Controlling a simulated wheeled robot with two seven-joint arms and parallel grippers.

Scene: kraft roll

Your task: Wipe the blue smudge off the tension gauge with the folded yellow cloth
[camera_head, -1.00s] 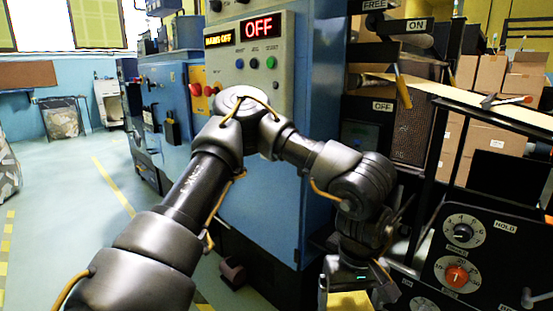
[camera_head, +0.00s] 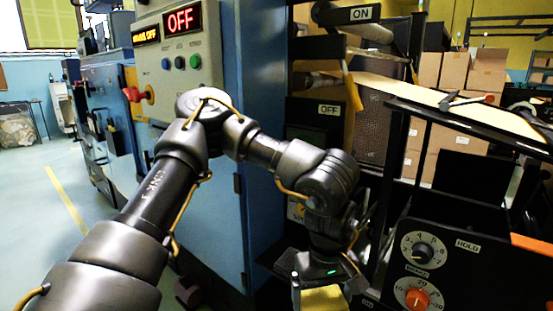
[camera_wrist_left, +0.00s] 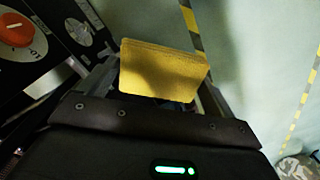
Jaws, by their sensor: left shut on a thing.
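The folded yellow cloth (camera_head: 324,300) is at the bottom edge of the head view, between the fingers of my left gripper (camera_head: 328,288). In the left wrist view the cloth (camera_wrist_left: 162,70) spans the gap between the finger tips of the left gripper, which is shut on it. The cloth is held in the air, with floor seen beyond it. I cannot make out the tension gauge for certain, and no blue smudge shows. My right gripper is not in view.
A black panel (camera_head: 455,262) with a dark knob (camera_head: 422,252) and an orange knob (camera_head: 417,299) stands right of my left gripper. The orange knob also shows in the left wrist view (camera_wrist_left: 15,30). A blue cabinet (camera_head: 210,215) stands behind my left arm. Floor at the left is clear.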

